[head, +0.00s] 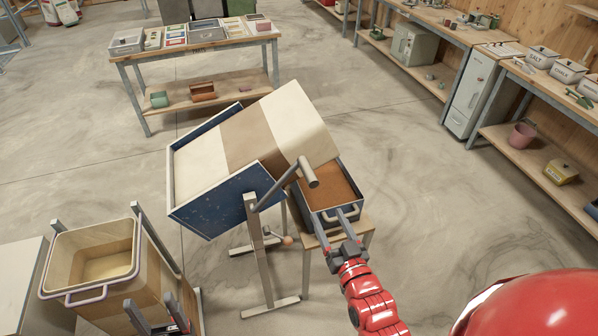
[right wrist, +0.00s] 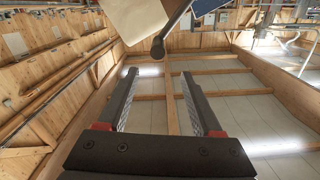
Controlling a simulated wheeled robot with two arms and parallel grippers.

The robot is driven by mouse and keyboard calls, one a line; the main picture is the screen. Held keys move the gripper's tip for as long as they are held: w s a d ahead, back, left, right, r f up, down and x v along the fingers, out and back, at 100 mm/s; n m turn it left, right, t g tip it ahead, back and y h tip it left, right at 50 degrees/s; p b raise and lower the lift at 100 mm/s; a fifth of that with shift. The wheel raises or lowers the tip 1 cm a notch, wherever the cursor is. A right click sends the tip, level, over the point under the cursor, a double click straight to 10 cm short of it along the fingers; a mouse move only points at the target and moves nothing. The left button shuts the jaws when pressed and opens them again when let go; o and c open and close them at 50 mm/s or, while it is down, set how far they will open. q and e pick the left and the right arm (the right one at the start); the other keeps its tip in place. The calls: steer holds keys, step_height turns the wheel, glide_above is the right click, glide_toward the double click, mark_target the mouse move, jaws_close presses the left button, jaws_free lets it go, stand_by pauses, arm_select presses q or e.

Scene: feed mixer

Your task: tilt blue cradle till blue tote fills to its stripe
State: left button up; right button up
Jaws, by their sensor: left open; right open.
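Brown feed (head: 331,187) lies in the tote; I cannot make out the stripe. The cradle's grey lever (head: 284,190) ends in a round grip, seen also in the right wrist view (right wrist: 158,47). My right gripper (head: 343,214) is open and empty at the tote's near side, below the lever grip. My left gripper (head: 157,312) is open and empty at the bottom left.
A cream bin (head: 90,292) in a wooden frame stands at the left, close to my left gripper. The tote stands on a small wooden stand (head: 340,242). A bench (head: 200,47) with trays is behind; shelves line the right. Floor right of the tote is clear.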

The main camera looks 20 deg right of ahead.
steer(key=b, duration=1)
glide_toward(306, 170)
steer(key=w, duration=0.1)
steer(key=w+f, duration=0.1)
steer(key=w, duration=0.1)
steer(key=w+f, duration=0.1)
steer(key=w, duration=0.1)
steer(key=shift+d, duration=0.3)
steer(key=w+p, duration=0.1)
steer(key=w, duration=0.2)
steer(key=w+p, duration=0.1)
steer(key=w, duration=0.1)
steer(key=shift+a+r+p, duration=0.15)
steer(key=shift+r+p, duration=0.2)
steer(key=shift+w+f, duration=0.15)
steer(key=shift+w, duration=0.55)
jaws_close()
